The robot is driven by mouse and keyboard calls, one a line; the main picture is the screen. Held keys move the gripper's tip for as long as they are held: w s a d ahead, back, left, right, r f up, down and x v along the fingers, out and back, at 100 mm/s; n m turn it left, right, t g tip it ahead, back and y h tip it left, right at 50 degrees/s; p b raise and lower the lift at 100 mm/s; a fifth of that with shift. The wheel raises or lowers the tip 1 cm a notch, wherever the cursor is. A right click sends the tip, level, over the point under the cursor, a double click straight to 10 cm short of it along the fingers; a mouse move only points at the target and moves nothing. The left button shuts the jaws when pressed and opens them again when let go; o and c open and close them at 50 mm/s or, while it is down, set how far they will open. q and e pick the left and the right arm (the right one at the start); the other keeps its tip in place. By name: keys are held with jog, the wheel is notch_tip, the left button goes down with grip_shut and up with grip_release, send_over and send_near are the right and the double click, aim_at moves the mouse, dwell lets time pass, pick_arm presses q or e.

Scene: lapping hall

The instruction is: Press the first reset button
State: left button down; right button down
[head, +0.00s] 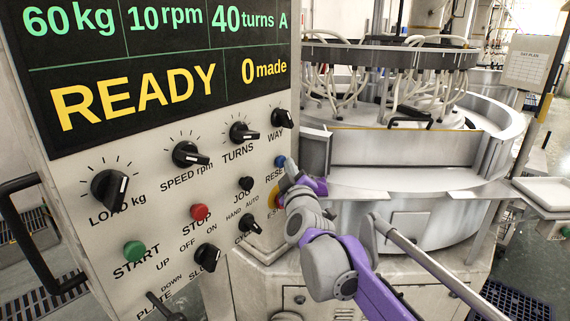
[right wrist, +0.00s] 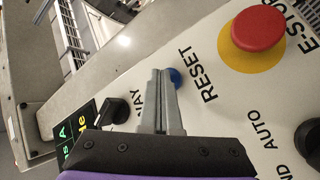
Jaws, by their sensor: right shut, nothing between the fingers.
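The blue reset button (head: 280,161) is on the upper right of the sloped control panel (head: 150,215), beside the RESET label. In the right wrist view the blue button (right wrist: 176,77) is partly hidden behind my fingers. My right gripper (head: 291,167) is shut and empty, with its purple hand close to the panel's right edge. Its two grey fingers (right wrist: 162,75) lie together, their tips just beside the button in that view. I cannot tell whether they touch it. My left gripper is not in view.
A red emergency stop (right wrist: 258,30) on a yellow base sits close to the reset button. Black knobs, a red stop button (head: 200,211) and a green start button (head: 134,251) share the panel. The display (head: 150,65) reads READY. A round lapping machine (head: 410,160) stands behind.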

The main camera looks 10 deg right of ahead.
jog(key=shift+s+d, duration=0.1)
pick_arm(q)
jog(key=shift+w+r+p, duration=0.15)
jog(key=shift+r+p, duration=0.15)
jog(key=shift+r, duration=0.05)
pick_arm(e)
jog(key=shift+s+d, duration=0.45)
jog(key=shift+s, duration=0.1)
